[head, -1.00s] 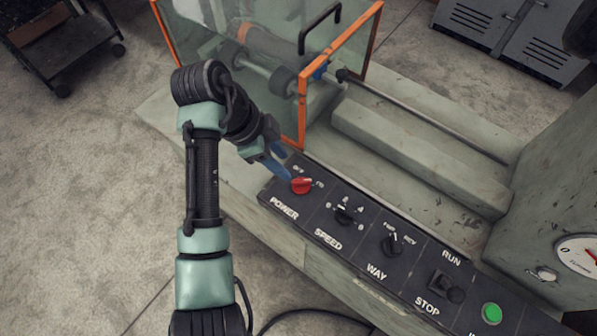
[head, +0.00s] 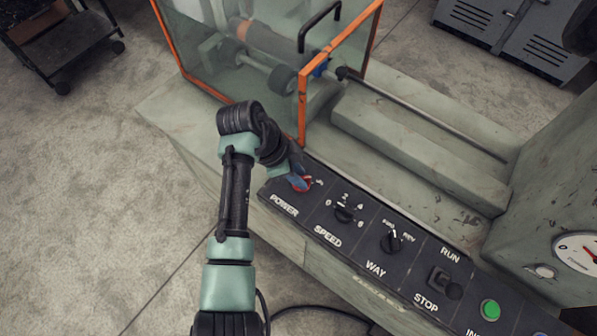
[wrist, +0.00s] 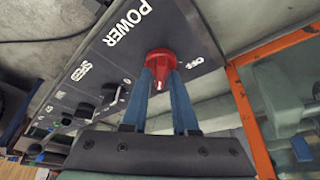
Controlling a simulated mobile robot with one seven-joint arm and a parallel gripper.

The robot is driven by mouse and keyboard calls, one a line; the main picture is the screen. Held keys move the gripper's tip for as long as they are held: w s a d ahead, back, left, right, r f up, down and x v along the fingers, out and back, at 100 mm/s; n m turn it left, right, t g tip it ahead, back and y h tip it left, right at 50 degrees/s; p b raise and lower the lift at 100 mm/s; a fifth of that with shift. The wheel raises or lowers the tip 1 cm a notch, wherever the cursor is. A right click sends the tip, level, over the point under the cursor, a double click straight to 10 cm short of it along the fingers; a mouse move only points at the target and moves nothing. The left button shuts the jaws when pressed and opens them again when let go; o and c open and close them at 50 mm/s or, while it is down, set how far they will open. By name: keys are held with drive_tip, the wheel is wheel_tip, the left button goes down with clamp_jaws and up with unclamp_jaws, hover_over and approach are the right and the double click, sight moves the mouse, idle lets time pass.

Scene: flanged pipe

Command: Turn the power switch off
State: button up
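The red power knob (head: 302,184) sits at the left end of the black control panel, beside the POWER label. In the wrist view the red knob (wrist: 161,60) stands near the OFF mark, with its raised grip toward me. My gripper (head: 293,179) is at the knob and partly covers it in the head view. In the wrist view its two blue fingers (wrist: 162,82) lie on either side of the knob's grip with a gap between them. Whether they press on the grip is not clear.
The speed knob (head: 344,214), way knob (head: 392,242), RUN/STOP switch (head: 444,283) and green button (head: 491,310) continue along the panel to the right. An orange-framed clear guard (head: 302,100) stands close behind my gripper. Open floor lies on the left.

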clamp_jaws()
drive_tip(key=shift+r+p, duration=0.1)
drive_tip(key=shift+p, duration=0.25)
drive_tip(key=n+p, duration=0.1)
drive_tip(key=n, duration=0.1)
drive_tip(key=n+t+p, duration=0.1)
drive_tip(key=n+p, duration=0.1)
drive_tip(key=shift+s+d+r+y, duration=0.1)
drive_tip(key=shift+r+y, duration=0.05)
drive_tip(key=shift+y, duration=0.15)
drive_tip(key=n+p, duration=0.1)
drive_tip(key=n, duration=0.1)
drive_tip(key=n+t+y+p, duration=0.1)
drive_tip(key=n+p, duration=0.1)
drive_tip(key=shift+s+n+t+p, duration=0.1)
drive_tip(key=shift+n+t+p, duration=0.2)
drive_tip(key=n+y+p, duration=0.1)
drive_tip(key=n, duration=0.1)
drive_tip(key=n+t+y+p, duration=0.1)
drive_tip(key=n, duration=0.2)
drive_tip(key=shift+d+p, duration=0.15)
drive_tip(key=shift+p, duration=0.2)
drive_tip(key=shift+d+f+n+y+p, duration=0.15)
drive_tip(key=shift+n+y+p, duration=0.5)
drive_tip(key=shift+n, duration=1.55)
drive_tip(key=shift+y, duration=0.25)
